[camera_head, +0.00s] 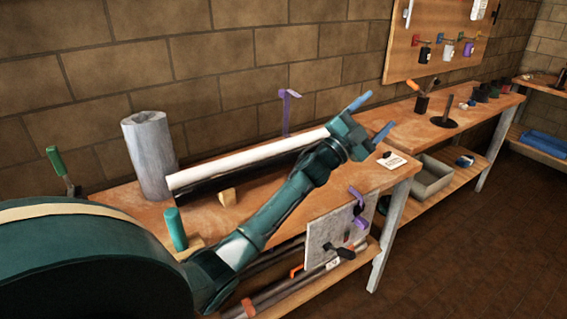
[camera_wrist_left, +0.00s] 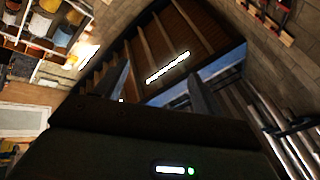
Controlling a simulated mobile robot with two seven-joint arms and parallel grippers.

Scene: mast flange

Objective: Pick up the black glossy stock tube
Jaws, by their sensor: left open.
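The black glossy stock tube (camera_head: 232,182) lies lengthwise on the near workbench, just below and in front of a white tube (camera_head: 245,158) in the head view. My left arm crosses in front of the bench, and its far end is hidden behind that arm. My left gripper (camera_head: 372,116) is open and empty, with blue fingers spread apart, up and to the right of the tubes' right ends. In the left wrist view, the gripper's fingers (camera_wrist_left: 160,92) show against the ceiling, with no tube between them. My right gripper is not in view.
A grey cylinder (camera_head: 149,155) stands upright at the bench's left back. A green-handled clamp (camera_head: 175,230) is at the front edge, and a purple clamp (camera_head: 287,112) rises behind the tubes. A white card (camera_head: 391,161) lies at the right end.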

